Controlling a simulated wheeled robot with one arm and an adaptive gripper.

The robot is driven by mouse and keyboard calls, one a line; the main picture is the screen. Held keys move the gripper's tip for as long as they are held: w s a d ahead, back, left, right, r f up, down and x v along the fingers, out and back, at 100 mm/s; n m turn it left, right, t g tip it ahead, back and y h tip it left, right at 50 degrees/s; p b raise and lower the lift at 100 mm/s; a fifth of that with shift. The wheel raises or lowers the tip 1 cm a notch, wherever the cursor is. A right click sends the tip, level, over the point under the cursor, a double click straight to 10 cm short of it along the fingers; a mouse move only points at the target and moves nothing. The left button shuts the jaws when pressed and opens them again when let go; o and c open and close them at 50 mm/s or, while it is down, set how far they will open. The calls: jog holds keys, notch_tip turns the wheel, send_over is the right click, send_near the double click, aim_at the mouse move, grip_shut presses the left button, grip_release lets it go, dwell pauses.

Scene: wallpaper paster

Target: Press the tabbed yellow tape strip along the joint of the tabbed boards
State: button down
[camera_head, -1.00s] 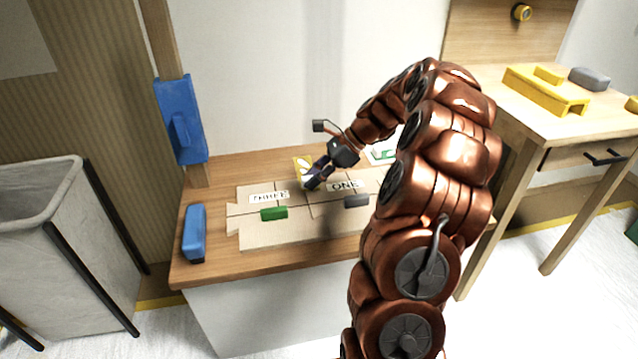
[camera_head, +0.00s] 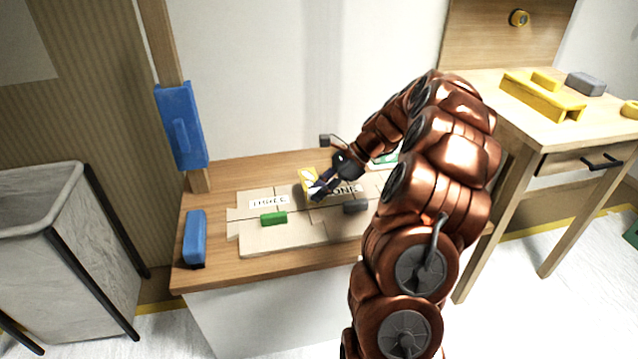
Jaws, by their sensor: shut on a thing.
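The tabbed boards (camera_head: 290,237) lie flat on the wooden bench, with a white "THREE" label (camera_head: 268,201) on the left and a "ONE" label partly hidden at the right. A joint line runs between the boards, near the green block. My gripper (camera_head: 318,190) is low over the upper middle of the boards, shut on the yellow tape strip (camera_head: 309,176). The strip shows as a small yellow and white patch at the fingertips. Its far end and any contact with the boards are hard to tell. My arm hides the boards' right end.
A green block (camera_head: 273,218) and a grey block (camera_head: 356,206) rest on the boards. A blue block (camera_head: 194,238) stands at the bench's left edge (camera_head: 222,172). A blue tool (camera_head: 181,125) hangs on the post. A bin (camera_head: 45,240) is left; a side table (camera_head: 570,130) with yellow parts is right.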

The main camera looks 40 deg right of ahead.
jog(key=shift+f, duration=2)
jog(key=shift+p, duration=2)
jog(key=shift+f, duration=0.9)
dwell(0.8)
jog(key=c, duration=1)
grip_release()
jog(key=v, duration=1)
jog(key=shift+d+r, duration=0.25)
jog(key=shift+d, duration=0.1)
jog(key=shift+s+d+r, duration=0.3)
jog(key=shift+d+r, duration=0.05)
jog(key=shift+r, duration=0.15)
